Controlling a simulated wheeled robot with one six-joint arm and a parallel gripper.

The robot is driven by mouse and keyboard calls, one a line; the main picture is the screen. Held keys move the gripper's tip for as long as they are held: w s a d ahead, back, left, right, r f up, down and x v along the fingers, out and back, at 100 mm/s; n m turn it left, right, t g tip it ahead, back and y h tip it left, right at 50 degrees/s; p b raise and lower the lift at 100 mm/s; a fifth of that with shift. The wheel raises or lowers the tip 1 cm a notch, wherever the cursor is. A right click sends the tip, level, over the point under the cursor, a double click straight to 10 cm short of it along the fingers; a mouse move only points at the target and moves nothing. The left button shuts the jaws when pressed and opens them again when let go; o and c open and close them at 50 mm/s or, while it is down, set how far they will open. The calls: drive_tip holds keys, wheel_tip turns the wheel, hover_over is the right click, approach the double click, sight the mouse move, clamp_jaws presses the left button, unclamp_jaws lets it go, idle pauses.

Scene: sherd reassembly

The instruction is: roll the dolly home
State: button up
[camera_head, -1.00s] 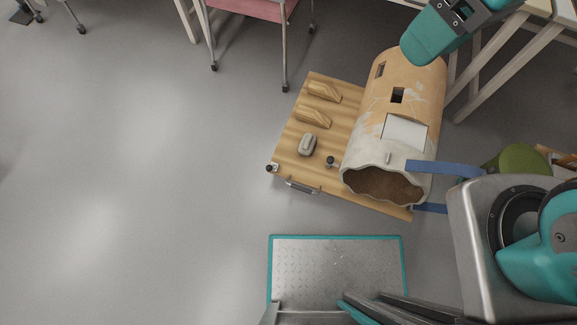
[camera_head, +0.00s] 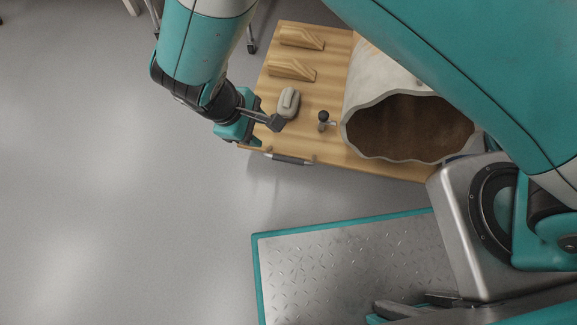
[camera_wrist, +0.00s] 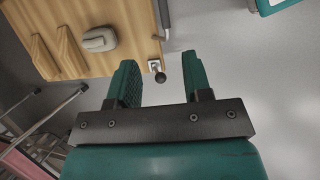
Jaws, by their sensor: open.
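The dolly (camera_head: 330,95) is a wooden board with a large pale broken vessel (camera_head: 362,82) lying on it, its jagged open end towards me. A handle (camera_head: 290,159) runs along the dolly's near edge. My gripper (camera_head: 262,130) is open at the dolly's near left corner. In the head view my gripper hides this knob. Another knob (camera_head: 323,116) stands farther right on the board.
Two wooden wedges (camera_head: 292,70) and a grey block (camera_head: 288,102) are on the board. A metal tread plate with a teal border (camera_head: 340,265) lies on the floor in front. Metal furniture legs (camera_wrist: 45,125) stand near the gripper. Floor to the left is clear.

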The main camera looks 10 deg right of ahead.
sight(290, 159)
drive_tip(key=b+x, duration=0.2)
drive_tip(key=x, duration=0.4)
drive_tip(key=b+x, duration=0.3)
drive_tip(key=x, duration=0.4)
drive_tip(key=b+x, duration=0.2)
drive_tip(key=x, duration=0.4)
drive_tip(key=shift+s+a+f, duration=0.15)
drive_tip(key=shift+a+f, duration=0.1)
drive_tip(key=shift+f, duration=0.05)
clamp_jaws()
